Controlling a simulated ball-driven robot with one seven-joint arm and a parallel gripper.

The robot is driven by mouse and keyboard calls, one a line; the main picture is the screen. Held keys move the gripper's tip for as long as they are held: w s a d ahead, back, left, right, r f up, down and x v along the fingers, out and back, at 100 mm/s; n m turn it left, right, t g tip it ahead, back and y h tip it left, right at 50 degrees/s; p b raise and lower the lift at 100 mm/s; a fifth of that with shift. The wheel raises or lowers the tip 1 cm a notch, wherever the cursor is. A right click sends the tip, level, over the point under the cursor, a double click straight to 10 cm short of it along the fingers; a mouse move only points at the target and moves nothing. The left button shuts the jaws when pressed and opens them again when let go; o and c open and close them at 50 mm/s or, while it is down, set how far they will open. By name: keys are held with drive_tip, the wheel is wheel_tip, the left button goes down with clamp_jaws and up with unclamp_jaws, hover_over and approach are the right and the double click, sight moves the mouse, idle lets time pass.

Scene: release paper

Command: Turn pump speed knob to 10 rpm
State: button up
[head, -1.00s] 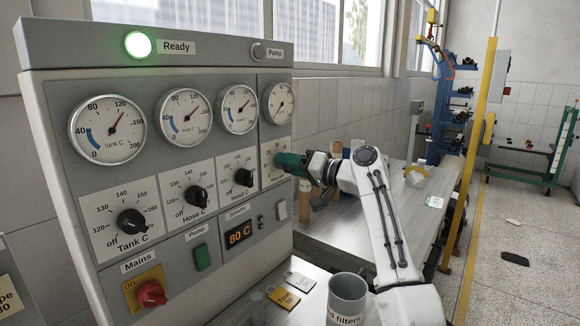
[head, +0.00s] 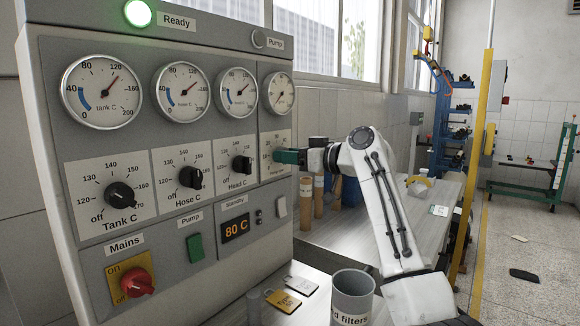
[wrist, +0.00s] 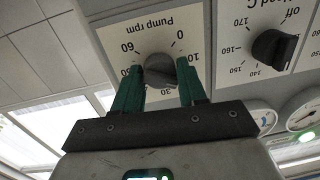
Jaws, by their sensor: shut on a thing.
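The pump speed knob (wrist: 160,70) is a dark knob on a white dial plate (wrist: 150,30) marked "Pump rpm", upside down in the wrist view. The marks 0, 10, 30 and 60 are legible around it; fingers hide part of the scale. My gripper (head: 287,156) reaches the rightmost dial plate of the panel from the right in the head view and hides the knob there. In the wrist view its green fingers (wrist: 159,82) are shut on the knob, one on each side. I cannot tell exactly which mark the knob points to.
The Head C knob (head: 241,165) is close to the left of my gripper. The Ready lamp (head: 138,13) glows green; the Pump lamp (head: 258,39) is unlit.

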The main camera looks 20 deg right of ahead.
drive_tip(key=n+b, duration=0.1)
drive_tip(key=n, duration=0.3)
drive_tip(key=shift+d+f+n+h+b, duration=0.1)
drive_tip(key=shift+f+n+h+b, duration=0.05)
drive_tip(key=shift+n+h+b, duration=0.2)
idle(0.3)
drive_tip(key=o, duration=0.8)
drive_tip(key=shift+d, duration=0.1)
drive_tip(key=shift+o, duration=1.1)
drive_tip(key=shift+s, duration=0.1)
drive_tip(key=b+v, duration=0.1)
drive_tip(key=v, duration=0.9)
drive_tip(key=shift+s, duration=0.25)
drive_tip(key=shift+d, duration=0.2)
